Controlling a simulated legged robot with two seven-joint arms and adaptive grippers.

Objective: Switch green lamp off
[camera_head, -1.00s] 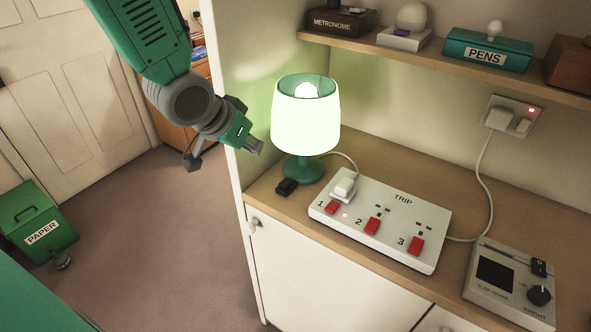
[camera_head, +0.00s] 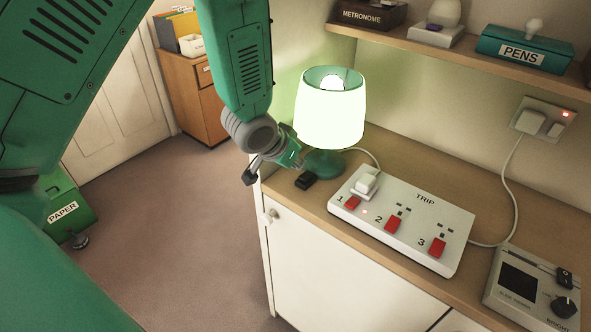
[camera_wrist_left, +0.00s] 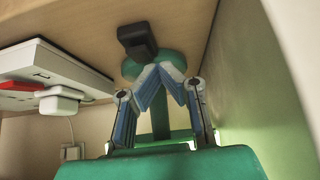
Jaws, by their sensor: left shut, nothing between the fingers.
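The green lamp (camera_head: 331,112) stands lit at the left end of the cabinet top, its shade glowing white over a green base (camera_head: 325,162). A small black switch block (camera_head: 306,180) lies in front of the base. My left gripper (camera_head: 299,164) is at the lamp's left, close to the base and just above and behind the black block. In the left wrist view the fingers (camera_wrist_left: 160,72) are shut and empty, overlapping the lamp's base; whether they touch it I cannot tell. The black block (camera_wrist_left: 137,41) shows just beyond the fingertips there. My right gripper is not in view.
A white TRIP strip (camera_head: 415,225) with red switches 1, 2 and 3 and a white plug (camera_head: 366,184) at position 1 lies right of the lamp. A shelf (camera_head: 450,52) hangs above.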

